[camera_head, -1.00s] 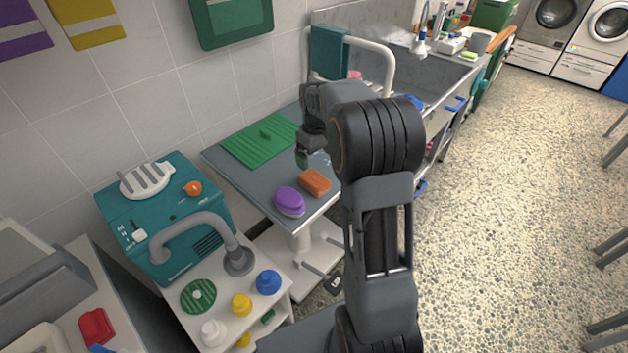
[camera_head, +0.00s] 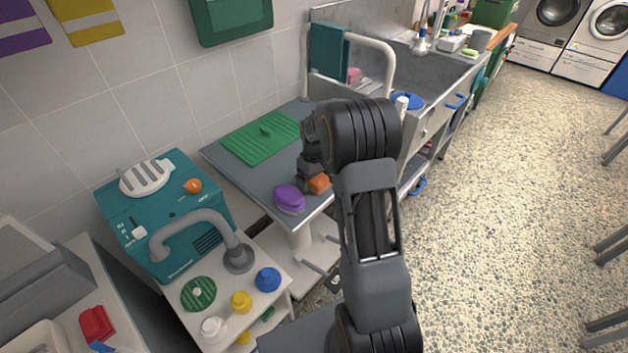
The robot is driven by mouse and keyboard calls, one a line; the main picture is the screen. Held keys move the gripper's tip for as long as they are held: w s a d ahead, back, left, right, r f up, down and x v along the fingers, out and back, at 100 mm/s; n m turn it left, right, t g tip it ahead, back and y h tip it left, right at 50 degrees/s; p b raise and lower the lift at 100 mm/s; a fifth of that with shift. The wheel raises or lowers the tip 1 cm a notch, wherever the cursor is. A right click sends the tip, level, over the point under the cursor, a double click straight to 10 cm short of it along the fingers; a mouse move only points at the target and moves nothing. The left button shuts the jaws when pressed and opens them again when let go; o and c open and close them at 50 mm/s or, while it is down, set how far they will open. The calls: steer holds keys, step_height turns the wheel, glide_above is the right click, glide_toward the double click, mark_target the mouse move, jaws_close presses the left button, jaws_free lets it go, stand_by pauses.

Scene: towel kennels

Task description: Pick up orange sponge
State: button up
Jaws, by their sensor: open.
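The orange sponge (camera_head: 319,184) lies on the grey table (camera_head: 262,178), near its front right corner. My gripper (camera_head: 310,178) is open and low over the sponge, covering its upper left part. Only the sponge's lower right part shows. The fingertips are small and dark here, and I cannot tell whether they touch the sponge or stand around it.
A purple oval brush or sponge (camera_head: 289,198) lies close to the left of the orange sponge. A green ribbed mat (camera_head: 262,137) lies farther back on the table. A teal machine (camera_head: 165,215) stands to the left, and a sink (camera_head: 425,75) is behind on the right.

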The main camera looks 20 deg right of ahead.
steer(key=shift+c, duration=0.2)
steer(key=c, duration=1)
steer(key=shift+o, duration=0.2)
steer(key=shift+r, duration=0.25)
steer(key=r, duration=0.3)
steer(key=shift+s+r, duration=0.15)
steer(key=shift+s, duration=0.1)
steer(key=s+r, duration=0.9)
steer(key=s, duration=0.4)
steer(key=shift+s+b, duration=0.3)
steer(key=shift+b, duration=0.15)
